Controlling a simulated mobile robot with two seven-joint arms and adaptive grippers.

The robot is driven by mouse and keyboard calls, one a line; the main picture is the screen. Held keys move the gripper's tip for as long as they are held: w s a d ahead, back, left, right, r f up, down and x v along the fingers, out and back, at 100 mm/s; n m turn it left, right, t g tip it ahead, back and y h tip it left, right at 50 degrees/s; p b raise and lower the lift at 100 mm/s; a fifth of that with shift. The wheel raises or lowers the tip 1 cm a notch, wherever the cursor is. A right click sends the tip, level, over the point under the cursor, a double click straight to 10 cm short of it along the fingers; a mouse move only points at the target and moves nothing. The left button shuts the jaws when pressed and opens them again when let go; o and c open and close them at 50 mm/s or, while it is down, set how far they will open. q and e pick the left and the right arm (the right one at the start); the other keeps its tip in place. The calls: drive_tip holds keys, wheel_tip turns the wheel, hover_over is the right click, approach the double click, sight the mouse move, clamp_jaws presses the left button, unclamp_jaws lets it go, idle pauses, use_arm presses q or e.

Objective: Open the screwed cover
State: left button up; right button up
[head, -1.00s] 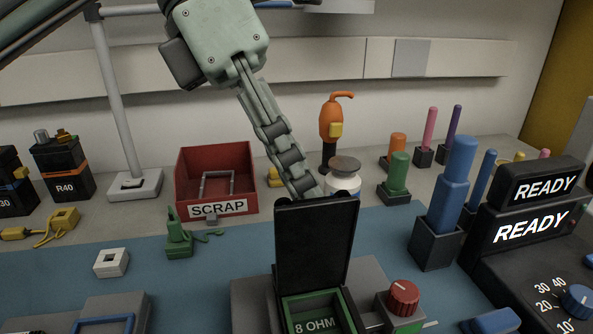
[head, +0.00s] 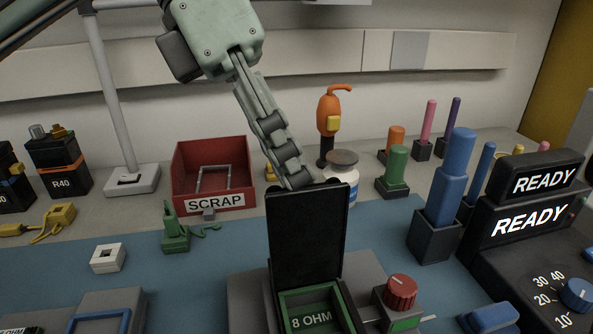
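A black cover (head: 306,235) stands upright, hinged open at the back of a green-lined compartment (head: 318,322) labelled "8 OHM". The compartment is in a grey block (head: 250,296) at the bottom of the head view. My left gripper (head: 299,180) reaches down from the top, with its fingertips at the cover's upper edge. The cover partly hides the fingertips, so I cannot tell whether they touch it or how far apart they are. My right gripper is not in view.
A red SCRAP bin (head: 213,175) stands behind left. A white jar (head: 342,176) and an orange tool (head: 329,122) stand behind the cover. A red knob (head: 401,290) sits right of the compartment. Blue posts (head: 450,180) and READY displays (head: 535,213) crowd the right.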

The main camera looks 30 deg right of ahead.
use_arm(q)
drive_tip(key=v, duration=1.1)
drive_tip(key=shift+r, duration=0.3)
drive_tip(key=shift+s+a, duration=0.1)
drive_tip(key=shift+a, duration=0.05)
